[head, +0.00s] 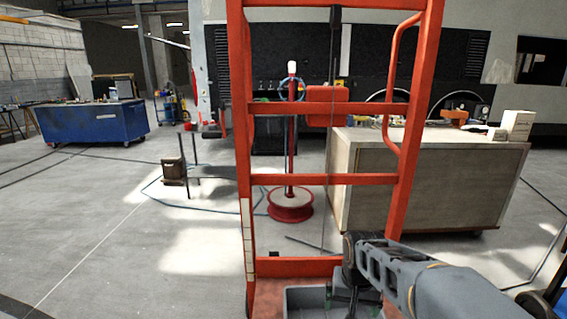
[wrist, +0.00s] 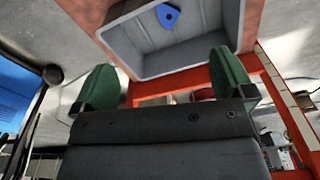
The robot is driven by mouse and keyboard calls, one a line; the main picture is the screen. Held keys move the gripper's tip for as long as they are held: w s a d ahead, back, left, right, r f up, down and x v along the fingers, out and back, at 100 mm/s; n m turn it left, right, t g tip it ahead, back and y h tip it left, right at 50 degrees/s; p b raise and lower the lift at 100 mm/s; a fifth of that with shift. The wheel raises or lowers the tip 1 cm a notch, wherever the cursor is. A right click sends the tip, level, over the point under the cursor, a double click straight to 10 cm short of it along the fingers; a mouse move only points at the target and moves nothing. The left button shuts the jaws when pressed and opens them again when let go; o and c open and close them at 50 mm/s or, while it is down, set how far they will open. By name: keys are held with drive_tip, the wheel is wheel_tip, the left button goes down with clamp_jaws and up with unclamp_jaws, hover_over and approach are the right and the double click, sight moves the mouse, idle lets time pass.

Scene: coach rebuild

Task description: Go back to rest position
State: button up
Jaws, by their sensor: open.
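My gripper (wrist: 165,84) has two green fingers, spread wide apart with nothing between them. In the wrist view a grey bin (wrist: 187,66) lies just beyond the fingertips, and a blue rounded triangular piece (wrist: 168,15) is inside it. In the head view the grey bin (head: 305,302) sits at the bottom, inside the foot of an orange frame (head: 240,185). My arm comes in from the lower right, and its end is over the bin's right side. The fingertips are hard to make out there.
Behind the orange frame stand a red round-based post (head: 291,205) and a pale wooden cabinet (head: 440,180) with items on top. A blue workbench (head: 92,122) is far left, with a small stool-like stand (head: 174,172) nearer. The left floor is mostly open, with cables lying across it.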

drive_tip(key=s+r+n+t+p, duration=0.1)
drive_tip(key=s+r+p, duration=0.4)
drive_tip(key=r, duration=0.3)
drive_tip(key=s+r+n+t+p, duration=0.1)
drive_tip(key=s+r+p, duration=0.3)
drive_tip(key=r+p, duration=0.3)
drive_tip(key=shift+s+d+r+t, duration=0.3)
drive_tip(key=shift+s+r, duration=0.1)
drive_tip(key=shift+r, duration=0.35)
